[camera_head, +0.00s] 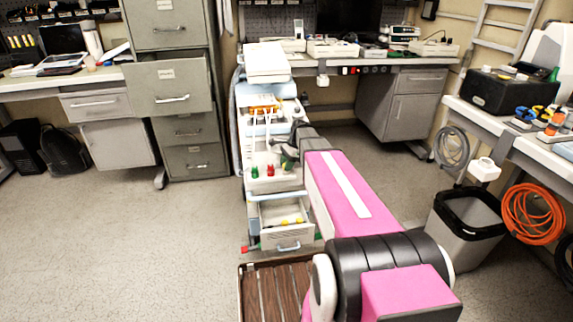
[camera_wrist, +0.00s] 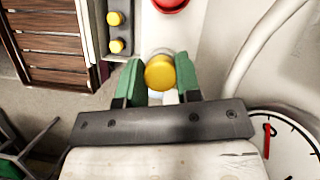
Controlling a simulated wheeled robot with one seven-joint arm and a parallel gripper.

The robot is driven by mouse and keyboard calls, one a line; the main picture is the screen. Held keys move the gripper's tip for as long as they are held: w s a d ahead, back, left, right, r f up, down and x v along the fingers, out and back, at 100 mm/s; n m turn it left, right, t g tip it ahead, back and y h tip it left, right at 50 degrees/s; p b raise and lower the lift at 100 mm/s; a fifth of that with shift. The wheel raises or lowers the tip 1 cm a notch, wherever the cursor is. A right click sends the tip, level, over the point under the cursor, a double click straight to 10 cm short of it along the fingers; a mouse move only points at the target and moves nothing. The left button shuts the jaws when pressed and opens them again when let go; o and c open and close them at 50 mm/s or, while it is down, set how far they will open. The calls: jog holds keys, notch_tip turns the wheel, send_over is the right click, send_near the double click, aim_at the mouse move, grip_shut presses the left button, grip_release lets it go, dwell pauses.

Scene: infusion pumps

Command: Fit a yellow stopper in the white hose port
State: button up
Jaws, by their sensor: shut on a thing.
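In the wrist view my gripper (camera_wrist: 159,80) has green fingers shut on a yellow stopper (camera_wrist: 160,72), which shows its round face between them. A little white and pale blue shows just below the stopper. I cannot tell whether this is the white hose port or whether the stopper touches it. In the head view my gripper (camera_head: 289,156) is small and dark beside the pump cart (camera_head: 244,180), and the held stopper cannot be made out. Spare yellow stoppers (camera_wrist: 116,45) lie in the open drawer (camera_head: 283,236) low on the cart.
A red cap (camera_wrist: 170,4) is at the top of the wrist view. The cart front carries green (camera_head: 255,172) and red (camera_head: 270,170) caps. A round dial (camera_wrist: 285,145) and a pale hose (camera_wrist: 262,52) are at right. A slatted wooden pallet (camera_head: 275,288) lies below the drawer. Open floor is at left.

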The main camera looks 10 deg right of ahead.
jog(key=shift+s+f, duration=0.1)
jog(key=shift+f, duration=0.4)
jog(key=o, duration=1.1)
jog(key=v, duration=1.1)
jog(key=shift+a+r, duration=0.1)
jog(key=shift+r, duration=0.15)
jog(key=s+a+f+n+h, duration=0.1)
jog(key=s+f+n, duration=0.3)
jog(key=s, duration=0.3)
jog(key=s+a+f+n+h, duration=0.1)
jog(key=s+f+n+h, duration=0.1)
jog(key=s+f+n, duration=0.2)
jog(key=s+a+f+n+t+h, duration=0.1)
jog(key=s+f+n, duration=0.4)
jog(key=s, duration=0.6)
jog(key=shift+s+a+n, duration=0.1)
jog(key=shift+a+n, duration=0.35)
jog(key=shift+n, duration=0.55)
